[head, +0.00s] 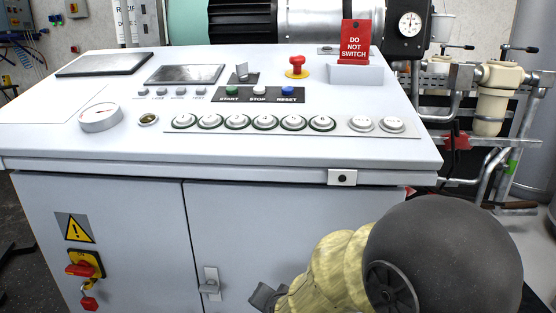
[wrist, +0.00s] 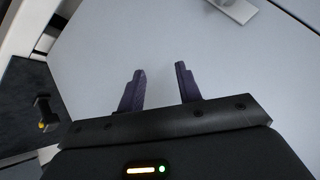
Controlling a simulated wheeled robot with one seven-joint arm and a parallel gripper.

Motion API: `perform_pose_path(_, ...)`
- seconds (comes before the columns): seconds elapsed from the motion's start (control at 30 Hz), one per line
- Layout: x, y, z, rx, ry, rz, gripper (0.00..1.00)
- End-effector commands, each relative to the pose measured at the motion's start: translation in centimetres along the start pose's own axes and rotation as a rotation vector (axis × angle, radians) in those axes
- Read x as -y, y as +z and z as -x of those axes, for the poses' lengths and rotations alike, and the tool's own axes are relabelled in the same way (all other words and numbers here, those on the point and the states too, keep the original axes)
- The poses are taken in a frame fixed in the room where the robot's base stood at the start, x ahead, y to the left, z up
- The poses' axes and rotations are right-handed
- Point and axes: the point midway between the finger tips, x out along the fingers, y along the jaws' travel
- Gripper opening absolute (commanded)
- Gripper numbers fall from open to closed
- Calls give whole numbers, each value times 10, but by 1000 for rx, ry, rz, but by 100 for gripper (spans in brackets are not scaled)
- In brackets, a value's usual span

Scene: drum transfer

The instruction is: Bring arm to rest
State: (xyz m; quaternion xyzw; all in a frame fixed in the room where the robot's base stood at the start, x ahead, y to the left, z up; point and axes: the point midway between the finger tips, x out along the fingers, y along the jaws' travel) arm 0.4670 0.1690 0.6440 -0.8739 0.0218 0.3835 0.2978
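My gripper (wrist: 160,73) shows in the wrist view with its two dark fingers apart and nothing between them. Behind the fingers is a plain pale grey surface, which looks like the cabinet's front. In the head view my arm is at the lower right, in front of the control cabinet (head: 136,215). The end of my gripper is low, near the cabinet door's latch (head: 210,284), and is partly hidden by my arm. I cannot tell the exact gap between the fingers and the door.
The console's sloped top carries a red emergency stop button (head: 297,66), several white round buttons (head: 265,122) and a red "DO NOT SWITCH" sign (head: 356,42). A red and yellow rotary switch (head: 84,267) is on the cabinet's lower left. Pipes and a valve (head: 494,95) stand at the right.

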Motion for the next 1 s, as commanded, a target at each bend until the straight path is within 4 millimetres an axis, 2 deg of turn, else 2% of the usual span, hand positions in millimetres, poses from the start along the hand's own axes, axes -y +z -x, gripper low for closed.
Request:
perform_pose_path(0.03,-12,-14,17,35,39,52,35)
perform_pose_path(0.13,-44,-24,41,130,116,175,35)
perform_pose_path(0.3,-94,-32,83,286,226,342,35)
perform_pose_path(0.57,-154,-35,149,500,352,507,35)
perform_pose_path(0.87,-124,-61,182,499,345,509,35)
perform_pose_path(1.0,-108,-78,203,498,345,508,35)
